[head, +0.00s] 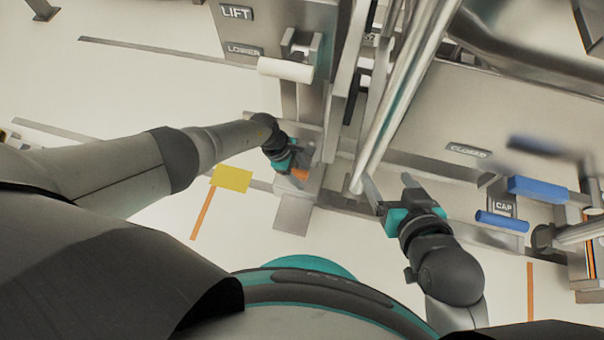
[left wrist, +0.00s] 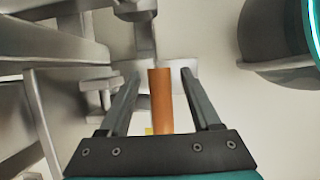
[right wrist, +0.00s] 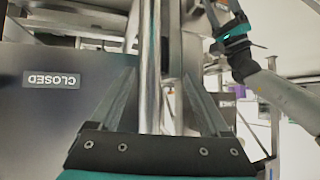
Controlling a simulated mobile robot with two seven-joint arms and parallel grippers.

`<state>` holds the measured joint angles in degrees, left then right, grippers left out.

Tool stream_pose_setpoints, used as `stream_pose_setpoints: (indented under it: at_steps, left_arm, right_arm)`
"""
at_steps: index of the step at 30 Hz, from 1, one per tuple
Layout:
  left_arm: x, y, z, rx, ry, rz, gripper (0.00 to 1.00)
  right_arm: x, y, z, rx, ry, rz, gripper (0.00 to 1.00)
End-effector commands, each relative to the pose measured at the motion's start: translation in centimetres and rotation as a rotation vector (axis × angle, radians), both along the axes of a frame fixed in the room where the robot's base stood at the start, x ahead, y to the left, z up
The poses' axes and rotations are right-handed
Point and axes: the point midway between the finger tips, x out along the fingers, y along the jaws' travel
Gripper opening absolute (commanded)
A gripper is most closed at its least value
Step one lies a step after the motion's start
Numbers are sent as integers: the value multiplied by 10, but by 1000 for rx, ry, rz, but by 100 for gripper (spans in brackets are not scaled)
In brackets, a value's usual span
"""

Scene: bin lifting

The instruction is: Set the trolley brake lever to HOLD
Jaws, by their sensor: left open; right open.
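An orange cylindrical handle (head: 300,174), which looks like the brake lever's grip, sits low on the metal frame in the head view. In the left wrist view the orange handle (left wrist: 161,100) stands between the two fingers of my left gripper (left wrist: 158,78), with gaps on both sides. My left gripper (head: 301,160) is open around it and partly hides it in the head view. My right gripper (head: 389,186) is open and empty beside a shiny metal pole. In the right wrist view the pole shows between its fingers (right wrist: 160,82). No HOLD marking is readable.
A white roller handle (head: 286,69) is near the LIFT (head: 236,13) and LOWER (head: 245,51) labels. The metal pole (head: 400,95) rises close to my right gripper. A CLOSED label (head: 468,150) and blue handles (head: 502,221) are at right. A yellow floor patch (head: 231,179) lies left.

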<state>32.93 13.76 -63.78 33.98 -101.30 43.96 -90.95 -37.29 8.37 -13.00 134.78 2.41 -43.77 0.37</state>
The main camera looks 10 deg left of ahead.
Motion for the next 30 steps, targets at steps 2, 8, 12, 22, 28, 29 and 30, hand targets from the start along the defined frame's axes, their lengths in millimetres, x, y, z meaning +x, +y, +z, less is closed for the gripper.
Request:
stream_pose_setpoints:
  at_steps: [2, 8, 12, 22, 28, 29, 30]
  left_arm:
    - [0, -1, -4, 0, -1, 0, 64]
    - [1, -3, -7, 1, -1, 0, 64]
    - [1, -3, -8, 1, -1, 0, 64]
    - [0, -3, -8, 1, 0, 0, 58]
    - [0, -3, -8, 0, 0, 0, 35]
    - [0, -3, -8, 0, 0, 0, 32]
    - [0, -3, -8, 0, 0, 0, 27]
  right_arm:
    - [1, 4, -1, 18, -30, 5, 80]
    - [4, 12, 2, 49, -86, 10, 80]
    - [5, 13, 3, 58, -103, 11, 80]
    - [5, 13, 4, 58, -106, 11, 80]
    - [5, 13, 4, 58, -105, 11, 80]
    - [5, 13, 4, 58, -105, 11, 80]
    - [5, 13, 3, 58, -104, 11, 80]
